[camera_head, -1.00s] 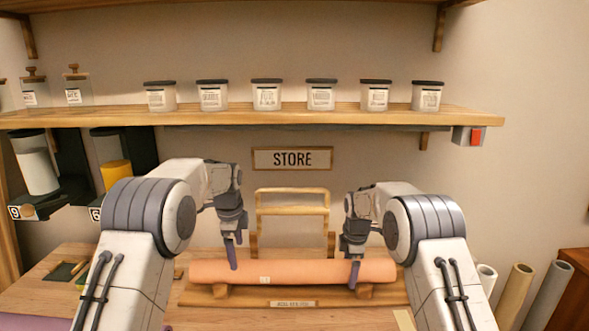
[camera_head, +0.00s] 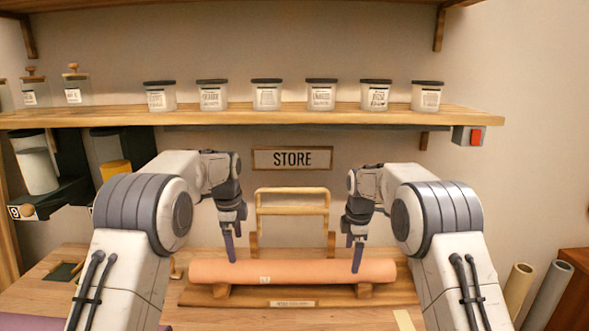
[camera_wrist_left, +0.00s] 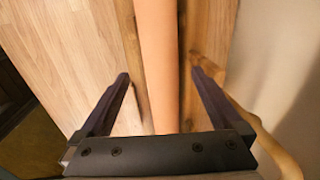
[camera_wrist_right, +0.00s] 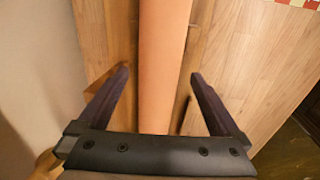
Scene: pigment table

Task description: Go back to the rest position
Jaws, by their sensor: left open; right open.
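My left gripper (camera_head: 229,247) is open above the left part of an orange roll (camera_head: 290,271). My right gripper (camera_head: 353,255) is open above the roll's right part. The roll lies level on a wooden cradle (camera_head: 222,292) that has a small label at its front. In the left wrist view the roll (camera_wrist_left: 158,60) runs between the spread fingers (camera_wrist_left: 163,92), not gripped. In the right wrist view the roll (camera_wrist_right: 163,60) also runs between the open fingers (camera_wrist_right: 158,90).
A wooden frame (camera_head: 292,210) stands behind the roll, below the STORE sign (camera_head: 292,159). A shelf (camera_head: 290,116) with several lidded jars spans the wall above. Dispensers (camera_head: 37,165) hang at the left. Rolls (camera_head: 548,292) stand at the right.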

